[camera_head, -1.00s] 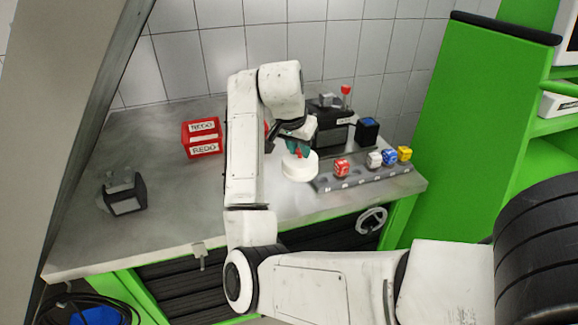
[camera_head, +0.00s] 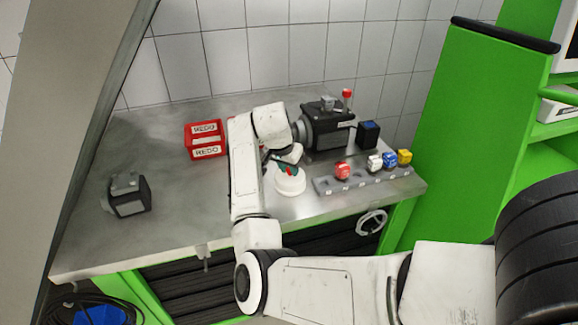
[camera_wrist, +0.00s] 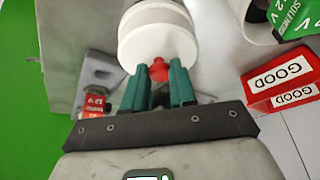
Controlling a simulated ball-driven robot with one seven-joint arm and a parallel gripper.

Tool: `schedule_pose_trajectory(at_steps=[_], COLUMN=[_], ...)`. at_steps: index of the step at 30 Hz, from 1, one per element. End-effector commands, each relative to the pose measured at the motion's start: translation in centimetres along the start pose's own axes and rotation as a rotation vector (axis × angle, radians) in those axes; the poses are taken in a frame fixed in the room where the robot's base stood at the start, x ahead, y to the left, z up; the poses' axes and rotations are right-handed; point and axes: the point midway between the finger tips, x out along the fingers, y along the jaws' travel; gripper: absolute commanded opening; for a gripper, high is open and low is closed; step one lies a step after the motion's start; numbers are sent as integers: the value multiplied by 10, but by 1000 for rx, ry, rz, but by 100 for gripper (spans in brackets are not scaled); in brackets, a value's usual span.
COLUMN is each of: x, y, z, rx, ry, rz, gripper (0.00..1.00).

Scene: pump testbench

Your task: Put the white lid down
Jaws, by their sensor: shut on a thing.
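The white lid (camera_head: 290,186) is round with a red knob, and it is low at the workbench, left of the block rail, in the head view. In the wrist view the lid (camera_wrist: 150,48) fills the upper middle, with another white cylindrical part directly behind it. My gripper (camera_wrist: 159,72) has green fingers, shut on the lid's red knob (camera_wrist: 159,68). In the head view my gripper (camera_head: 288,170) is above the lid, partly hidden by my arm. I cannot tell whether the lid rests on something.
A grey rail (camera_head: 350,180) holds red, white, blue and yellow blocks. A dark pump (camera_head: 325,130) stands behind, beside a dark blue-topped box (camera_head: 368,133). Red REDO bins (camera_head: 206,140) and a small dark machine (camera_head: 128,195) are left.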

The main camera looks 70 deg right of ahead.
Motion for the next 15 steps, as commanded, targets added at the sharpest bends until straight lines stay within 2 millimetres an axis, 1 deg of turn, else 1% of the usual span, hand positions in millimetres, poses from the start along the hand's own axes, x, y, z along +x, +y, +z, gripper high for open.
schedule_pose_trajectory(at_steps=[6,7,14,15], x=[3,2,2,2], y=[0,0,0,0], z=[1,1,1,1], rx=[0,0,0,0], ry=[0,0,0,0], rz=[0,0,0,0], gripper=[6,29,51,51])
